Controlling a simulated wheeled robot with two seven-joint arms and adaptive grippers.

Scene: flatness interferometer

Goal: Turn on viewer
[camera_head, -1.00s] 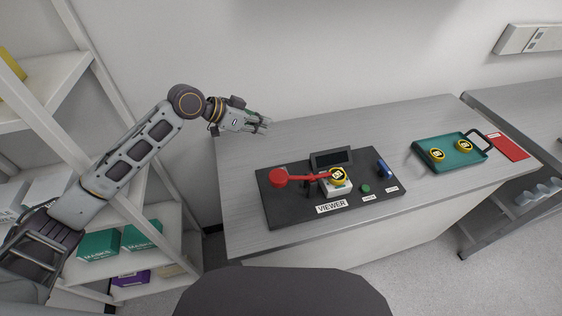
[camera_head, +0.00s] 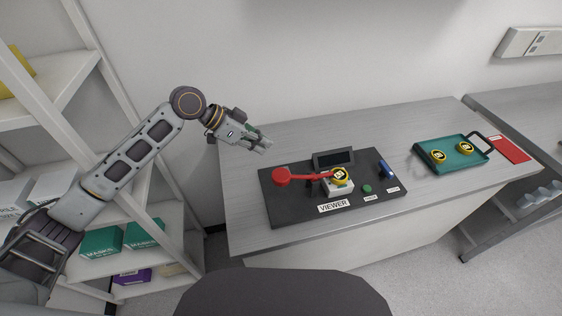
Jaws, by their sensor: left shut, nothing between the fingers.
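The viewer is a dark flat base (camera_head: 290,202) on the grey bench, with a white label reading VIEWER (camera_head: 333,205) at its front edge. A red arm with a round red end (camera_head: 281,177) reaches across it to a white block (camera_head: 340,188). A yellow round piece (camera_head: 341,174) sits on the block. A small dark screen (camera_head: 333,158) stands behind. A green button (camera_head: 367,188) and a blue part (camera_head: 387,169) are on the right side. My left gripper (camera_head: 266,146) is shut and empty, above the bench behind the base's left part. My right gripper is not in view.
A teal tray (camera_head: 450,142) with two yellow round pieces (camera_head: 438,156) and a black handle stands on the bench's right. A red card (camera_head: 509,148) lies beyond it. White shelves (camera_head: 60,75) with boxes stand at left. Bare bench (camera_head: 380,125) lies behind the base.

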